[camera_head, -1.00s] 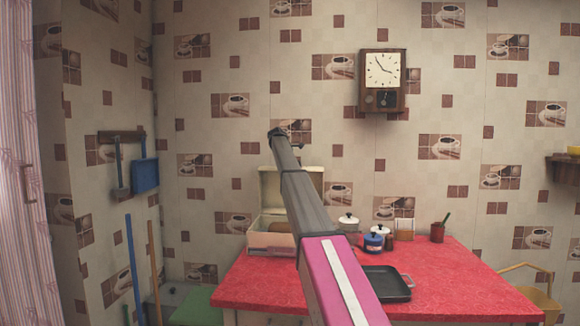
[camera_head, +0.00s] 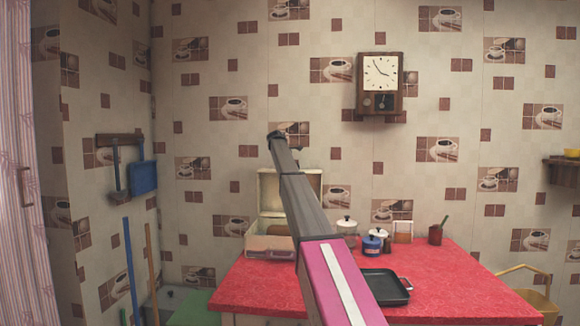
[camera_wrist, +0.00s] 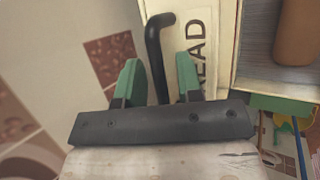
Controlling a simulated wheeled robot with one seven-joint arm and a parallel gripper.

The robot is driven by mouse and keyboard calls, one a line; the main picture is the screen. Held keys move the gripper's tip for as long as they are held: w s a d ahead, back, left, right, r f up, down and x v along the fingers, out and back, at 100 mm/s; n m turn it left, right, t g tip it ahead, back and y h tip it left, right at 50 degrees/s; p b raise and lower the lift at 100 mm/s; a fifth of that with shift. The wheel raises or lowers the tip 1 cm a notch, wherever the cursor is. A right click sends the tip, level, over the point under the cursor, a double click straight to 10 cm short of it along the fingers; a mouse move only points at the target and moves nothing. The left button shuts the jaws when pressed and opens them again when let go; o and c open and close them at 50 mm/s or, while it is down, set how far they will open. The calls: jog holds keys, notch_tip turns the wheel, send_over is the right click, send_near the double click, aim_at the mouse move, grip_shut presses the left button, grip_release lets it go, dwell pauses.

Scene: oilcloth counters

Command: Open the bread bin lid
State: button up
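The cream bread bin (camera_head: 262,256) stands at the back left of the red counter. Its lid (camera_head: 268,192) is raised upright behind the box, so the bin stands open. In the wrist view the lid's face (camera_wrist: 206,22) carries dark lettering, partly covered, and a black bent handle (camera_wrist: 154,45). My gripper (camera_wrist: 158,72) is open, its two green fingers apart on either side of the handle's lower part. I cannot tell whether they touch it. A brown loaf-like thing (camera_wrist: 298,35) shows inside the bin. In the head view my arm hides the gripper.
Lidded pots (camera_head: 371,245), a dark square pan (camera_head: 388,287) and a brown cup (camera_head: 435,236) stand on the red counter (camera_head: 455,285) right of my arm. A patterned wall is close behind the bin. The counter's right front is clear.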

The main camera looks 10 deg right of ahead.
jog(key=shift+f, duration=0.1)
jog(key=v, duration=1.1)
